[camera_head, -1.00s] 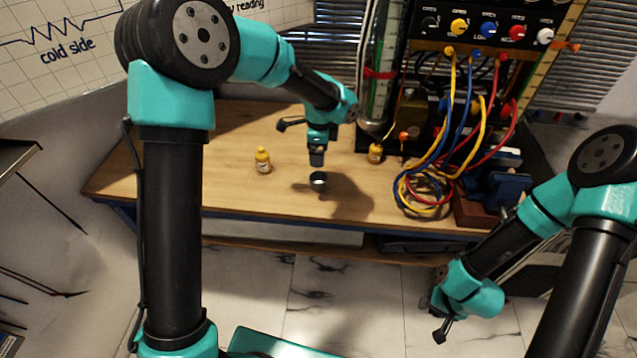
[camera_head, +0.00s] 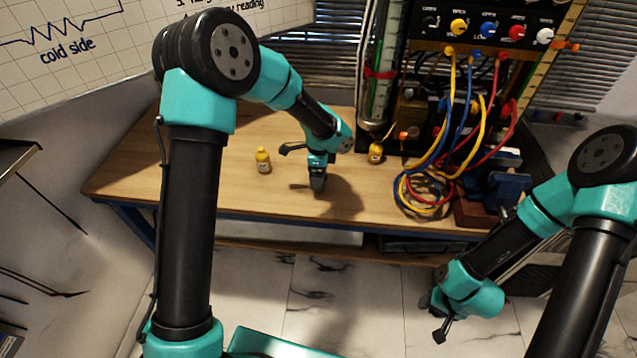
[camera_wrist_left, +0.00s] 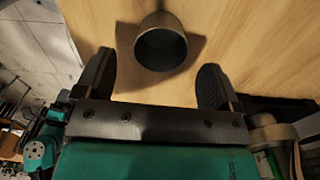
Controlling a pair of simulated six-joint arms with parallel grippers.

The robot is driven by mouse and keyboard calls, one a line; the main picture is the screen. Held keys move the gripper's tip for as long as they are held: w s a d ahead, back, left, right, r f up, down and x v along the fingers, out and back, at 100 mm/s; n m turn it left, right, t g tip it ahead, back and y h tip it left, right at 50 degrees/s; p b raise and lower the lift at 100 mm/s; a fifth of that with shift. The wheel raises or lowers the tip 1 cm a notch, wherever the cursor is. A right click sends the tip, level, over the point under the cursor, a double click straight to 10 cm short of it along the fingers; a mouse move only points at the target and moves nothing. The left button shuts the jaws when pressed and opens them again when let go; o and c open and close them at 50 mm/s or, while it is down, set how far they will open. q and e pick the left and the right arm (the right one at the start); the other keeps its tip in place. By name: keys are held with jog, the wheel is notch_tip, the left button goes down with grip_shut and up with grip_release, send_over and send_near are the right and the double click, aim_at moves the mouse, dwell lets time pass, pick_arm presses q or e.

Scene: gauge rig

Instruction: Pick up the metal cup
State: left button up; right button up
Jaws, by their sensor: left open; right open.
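The metal cup (camera_wrist_left: 160,48) is a small grey cup with a dark, open mouth, standing on the wooden table (camera_head: 240,190). In the left wrist view it sits just beyond and between the fingertips of my left gripper (camera_wrist_left: 155,75), which is open with a finger to each side. No contact shows. In the head view my left gripper (camera_head: 318,180) is low over the table and hides most or all of the cup. My right gripper (camera_head: 430,299) is out over the floor at the lower right, far from the cup; its fingers are hard to make out.
A yellow bottle (camera_head: 263,160) stands left of my left gripper. Another yellow bottle (camera_head: 376,153) stands near the gauge panel. Coiled coloured cables (camera_head: 425,190) and a blue vise (camera_head: 505,190) take up the table's right side. The table's left part is clear.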

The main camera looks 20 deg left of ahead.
pick_arm(q)
jog(key=shift+a+f, duration=0.15)
jog(key=shift+f, duration=2.15)
jog(key=shift+c, duration=0.4)
jog(key=c, duration=0.9)
jog(key=shift+r, duration=0.1)
jog(key=shift+c, duration=0.2)
jog(key=shift+r, duration=1.45)
jog(key=shift+s+r, duration=0.2)
jog(key=shift+r, duration=0.1)
jog(key=s+d+r, duration=0.1)
jog(key=s+d, duration=0.3)
jog(key=s, duration=1.1)
jog(key=shift+d+r, duration=0.15)
jog(key=shift+d, duration=0.05)
